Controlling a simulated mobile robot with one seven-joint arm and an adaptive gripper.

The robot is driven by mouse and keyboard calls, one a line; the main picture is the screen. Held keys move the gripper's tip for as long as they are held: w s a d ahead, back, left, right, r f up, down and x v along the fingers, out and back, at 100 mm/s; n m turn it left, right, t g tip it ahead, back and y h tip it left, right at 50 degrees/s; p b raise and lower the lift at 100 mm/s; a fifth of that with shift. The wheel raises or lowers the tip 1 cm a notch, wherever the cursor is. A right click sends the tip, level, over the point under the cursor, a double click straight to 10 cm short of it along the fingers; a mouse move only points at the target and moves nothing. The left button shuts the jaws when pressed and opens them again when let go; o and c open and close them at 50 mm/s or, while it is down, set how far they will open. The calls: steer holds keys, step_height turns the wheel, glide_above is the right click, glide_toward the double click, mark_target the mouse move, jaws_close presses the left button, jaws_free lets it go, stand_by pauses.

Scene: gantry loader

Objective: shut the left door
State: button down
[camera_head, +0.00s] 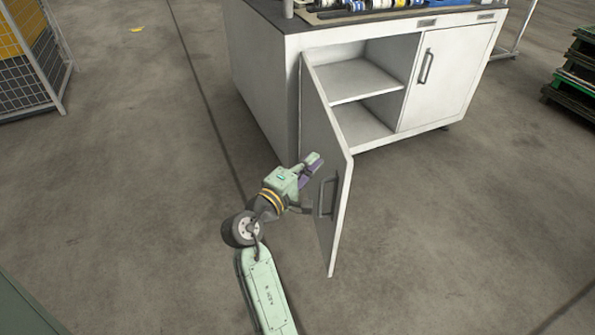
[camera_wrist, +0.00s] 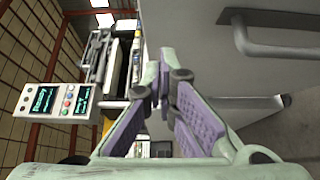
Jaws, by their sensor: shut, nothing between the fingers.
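The left door (camera_head: 322,150) of the white cabinet stands wide open, swung out toward me from its hinge side at the left. Its dark bar handle (camera_head: 326,197) is on the outer face, near the free edge. My gripper (camera_head: 314,165), green with purple finger pads, is at the outer face, left of the door and above the handle. In the wrist view my gripper (camera_wrist: 166,78) has its fingers together and empty. The handle (camera_wrist: 275,42) shows there at upper right, apart from the fingers. I cannot tell whether a finger touches the door.
The cabinet's shelf (camera_head: 365,80) and left compartment are bare. The right door (camera_head: 443,75) is shut. Items lie on the cabinet top (camera_head: 390,17). A wire cage (camera_head: 30,60) stands at far left, stacked pallets (camera_head: 575,80) at far right. Floor around the door is clear.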

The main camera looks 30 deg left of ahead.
mark_target(338, 148)
steer(key=shift+w+d+p, duration=0.25)
steer(key=shift+w+d, duration=0.4)
steer(key=shift+d, duration=0.15)
steer(key=shift+w+d+p, duration=0.2)
steer(key=shift+w+d, duration=0.4)
steer(key=shift+d, duration=0.2)
